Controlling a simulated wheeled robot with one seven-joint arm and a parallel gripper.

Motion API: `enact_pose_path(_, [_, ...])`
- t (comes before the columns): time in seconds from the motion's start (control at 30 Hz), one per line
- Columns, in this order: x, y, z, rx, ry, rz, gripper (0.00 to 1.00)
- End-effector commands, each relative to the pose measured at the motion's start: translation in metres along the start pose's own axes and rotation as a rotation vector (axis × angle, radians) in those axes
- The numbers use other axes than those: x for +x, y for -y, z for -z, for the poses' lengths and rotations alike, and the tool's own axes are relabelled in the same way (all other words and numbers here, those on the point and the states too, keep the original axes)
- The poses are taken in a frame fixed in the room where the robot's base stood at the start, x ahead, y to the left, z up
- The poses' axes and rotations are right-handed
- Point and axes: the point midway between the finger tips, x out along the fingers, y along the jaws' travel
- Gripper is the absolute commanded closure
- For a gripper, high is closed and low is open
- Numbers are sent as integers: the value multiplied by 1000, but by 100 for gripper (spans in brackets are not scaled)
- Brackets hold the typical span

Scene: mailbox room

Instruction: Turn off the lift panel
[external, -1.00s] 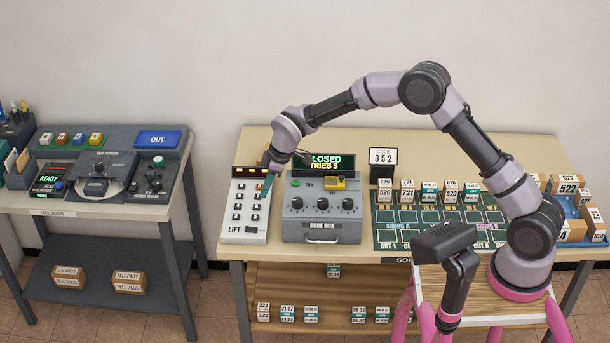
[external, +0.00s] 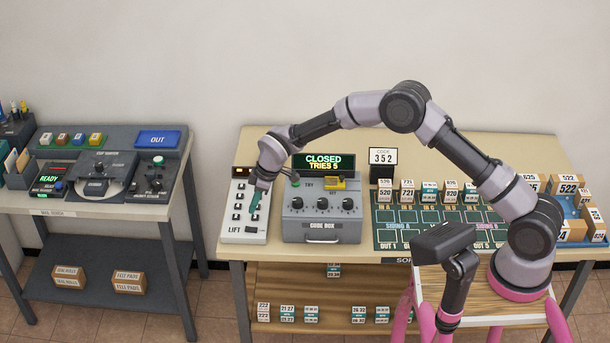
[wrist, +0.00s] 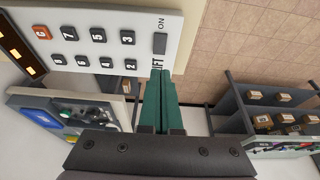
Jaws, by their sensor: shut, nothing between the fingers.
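The lift panel (external: 235,238) is a white box with dark number buttons and a small orange display at its back end. It stands at the left end of the wide table. In the wrist view the panel (wrist: 115,62) fills the upper left. Its dark rectangular switch (wrist: 160,43) sits between the word ON and the word LIFT. My gripper (external: 254,215) is shut and empty, its green fingers pointing down over the panel's right side. In the wrist view the fingertips (wrist: 161,73) are just short of the switch. I cannot tell whether they touch the panel.
The grey code box (external: 321,222) stands close to the panel's right, with a sign reading CLOSED, TRIES 5 (external: 324,160) behind it. A green sorting board (external: 440,240) lies farther right. A grey desk (external: 95,208) stands left, across a gap.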

Motion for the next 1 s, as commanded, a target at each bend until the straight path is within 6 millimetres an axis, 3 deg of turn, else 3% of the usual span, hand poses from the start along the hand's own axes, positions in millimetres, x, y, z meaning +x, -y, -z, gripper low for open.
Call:
enact_pose_path(0.2, [43, 0, -4, 0, 2, 0, 100])
enact_pose_path(0.4, [64, 0, -8, 0, 0, -1, 100])
enact_pose_path(1.0, [74, 0, -8, 0, 0, 0, 100])
